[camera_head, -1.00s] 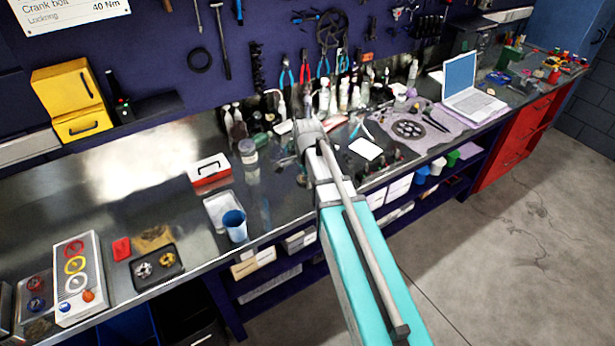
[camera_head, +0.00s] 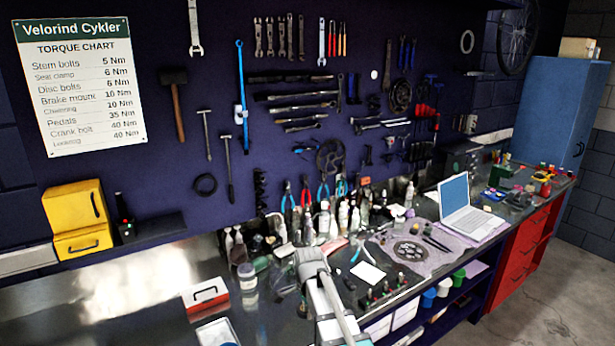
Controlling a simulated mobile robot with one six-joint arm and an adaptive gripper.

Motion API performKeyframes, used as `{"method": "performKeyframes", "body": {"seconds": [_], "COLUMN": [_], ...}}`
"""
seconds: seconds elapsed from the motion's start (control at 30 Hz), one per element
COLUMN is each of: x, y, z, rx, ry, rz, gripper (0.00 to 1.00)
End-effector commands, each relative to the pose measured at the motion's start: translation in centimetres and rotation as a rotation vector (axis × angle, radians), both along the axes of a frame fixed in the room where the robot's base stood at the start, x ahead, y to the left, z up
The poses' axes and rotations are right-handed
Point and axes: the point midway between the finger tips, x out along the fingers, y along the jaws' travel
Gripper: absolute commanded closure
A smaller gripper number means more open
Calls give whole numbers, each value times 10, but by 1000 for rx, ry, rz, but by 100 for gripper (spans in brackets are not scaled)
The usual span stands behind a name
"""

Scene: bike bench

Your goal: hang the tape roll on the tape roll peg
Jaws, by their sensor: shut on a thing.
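My arm (camera_head: 322,300) reaches up from the bottom edge over the bench in the head view. Its far end is near the bottles at the back of the bench. I cannot make out my gripper's fingers or anything held in them; the arm hides what lies beyond it. I cannot single out the tape roll with certainty. The tape roll peg is not identifiable among the hung tools on the dark blue wall panel (camera_head: 225,85). A black ring (camera_head: 205,184) hangs low at the left, a pale ring (camera_head: 467,41) high at the right, and a small white disc (camera_head: 374,75) between them.
The metal bench (camera_head: 130,290) is fairly clear at the left. Several bottles (camera_head: 343,216) crowd its back. A laptop (camera_head: 465,207), a red-and-white box (camera_head: 206,298) and a yellow cabinet (camera_head: 75,215) stand around. A blue cabinet (camera_head: 550,110) is at the far right.

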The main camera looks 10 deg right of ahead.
Motion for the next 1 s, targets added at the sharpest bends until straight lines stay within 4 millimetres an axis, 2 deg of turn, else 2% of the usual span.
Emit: {"method": "performKeyframes", "body": {"seconds": [0.3, 0.7, 1.0], "x": [0, 0, 0], "y": [0, 0, 0], "z": [-2, -37, -41], "rx": [0, 0, 0], "ry": [0, 0, 0], "rz": [0, 0, 0], "gripper": [100, 100, 100]}}
